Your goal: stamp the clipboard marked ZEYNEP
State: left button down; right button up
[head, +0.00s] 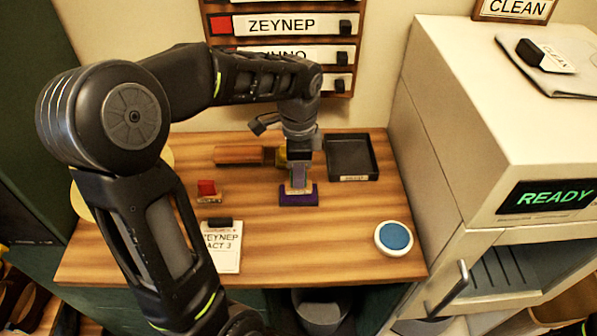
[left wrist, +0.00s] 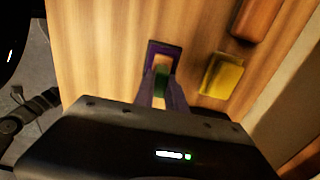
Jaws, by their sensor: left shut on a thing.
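The clipboard marked ZEYNEP (head: 222,250) lies on the table with a black clip at its top edge; it reads "ACT 3". My left gripper (head: 299,182) points down right of it and is shut on a stamp-like purple block (head: 299,199). In the left wrist view the purple block (left wrist: 163,48) shows ahead of the fingertips (left wrist: 161,88), with a green part between them. I cannot tell whether the block touches the table. A small red-topped stamp (head: 207,189) stands above the clipboard. My right gripper is not in view.
A round blue pad (head: 394,237) lies near the front right. A black tray (head: 352,158), a brown block (head: 238,155) and a yellow block (left wrist: 221,75) are farther back. A wall board row (head: 281,26) reads ZEYNEP beside a red square. A white cabinet (head: 440,150) bounds the right.

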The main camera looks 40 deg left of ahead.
pick_arm(q)
jog(key=shift+f, duration=0.5)
dwell(1.3)
jog(key=shift+r+p, duration=2.65)
jog(key=shift+r, duration=0.95)
